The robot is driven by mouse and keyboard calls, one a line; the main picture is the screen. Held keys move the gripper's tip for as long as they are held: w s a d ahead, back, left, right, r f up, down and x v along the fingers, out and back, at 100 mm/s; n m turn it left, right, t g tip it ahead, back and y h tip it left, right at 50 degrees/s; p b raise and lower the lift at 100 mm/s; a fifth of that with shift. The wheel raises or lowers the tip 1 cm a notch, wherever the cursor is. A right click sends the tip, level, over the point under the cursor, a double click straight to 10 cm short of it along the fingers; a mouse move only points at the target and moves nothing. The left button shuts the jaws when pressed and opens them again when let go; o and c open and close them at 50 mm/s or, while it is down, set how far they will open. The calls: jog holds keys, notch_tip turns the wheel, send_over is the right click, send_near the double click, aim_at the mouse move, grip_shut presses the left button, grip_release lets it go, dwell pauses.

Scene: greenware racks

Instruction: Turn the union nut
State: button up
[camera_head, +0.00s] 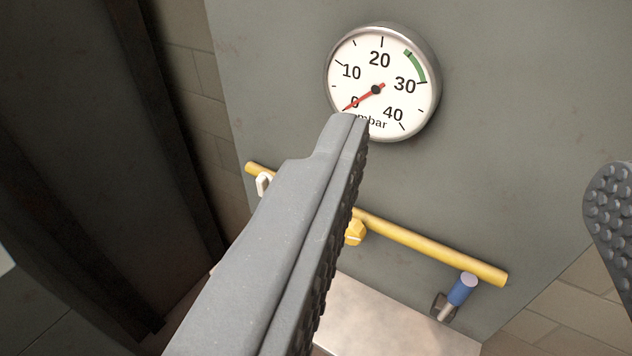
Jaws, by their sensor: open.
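The union nut (356,233) is a small yellow faceted piece at the yellow pipe (430,246), low in the middle of the view. My gripper (480,158) is open, with its two studded fingers wide apart and nothing between them. The left finger crosses in front of the pipe and hides part of it and the left side of the nut. The right finger shows only at the right edge. The nut appears just right of the left finger; I cannot tell how far beyond it.
A round mbar gauge (392,72) on the grey panel (510,120) has its red needle near 0. A blue-handled part (462,289) sits by the pipe's right end, a white clip (263,184) at its left. A pale ledge (385,325) lies below. Dark uprights stand left.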

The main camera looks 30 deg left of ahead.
jog(key=w+a+f, duration=0.3)
jog(key=a+f, duration=0.1)
jog(key=f, duration=0.3)
jog(key=w+a+f, duration=0.3)
jog(key=f, duration=0.4)
jog(key=t+h+b, duration=0.1)
jog(key=h, duration=0.3)
send_near(348, 238)
jog(key=shift+n, duration=0.4)
jog(key=w+b, duration=0.1)
jog(key=w, duration=0.4)
jog(key=w+b, duration=0.1)
jog(key=w, duration=0.4)
jog(key=shift+w+f, duration=0.1)
jog(key=shift+f, duration=0.15)
jog(key=shift+w+r, duration=0.15)
jog(key=shift+w, duration=0.35)
jog(key=c, duration=1)
